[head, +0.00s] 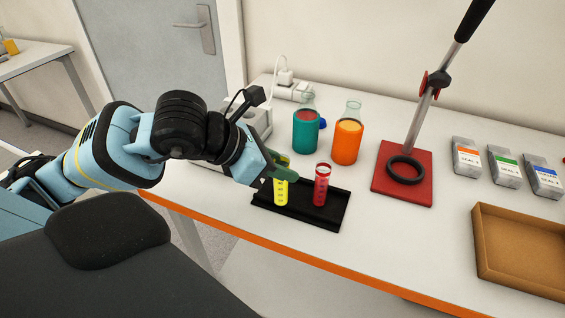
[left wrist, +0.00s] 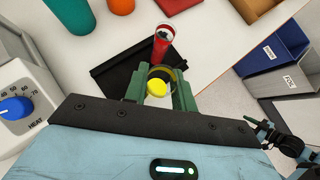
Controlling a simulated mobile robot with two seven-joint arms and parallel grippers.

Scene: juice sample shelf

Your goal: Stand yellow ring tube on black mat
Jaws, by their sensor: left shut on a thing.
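The yellow tube (head: 281,191) is upright over the left part of the black mat (head: 309,224), a tray-like base with raised edges. My left gripper (head: 281,173) is shut on its upper part. In the left wrist view the yellow tube (left wrist: 159,84) sits between the green fingers (left wrist: 159,92), with the black mat (left wrist: 112,72) behind. The tube's lower end appears at the mat, but I cannot tell whether it touches. Its ring is not clear, and the fingers cover its top in the head view.
A red tube (head: 321,186) stands on the mat, just right of the yellow one. Behind are a teal flask (head: 306,132) and an orange flask (head: 346,144). A red-based stand (head: 404,193) and a brown tray (head: 520,270) are to the right. A heater (left wrist: 28,98) is at left.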

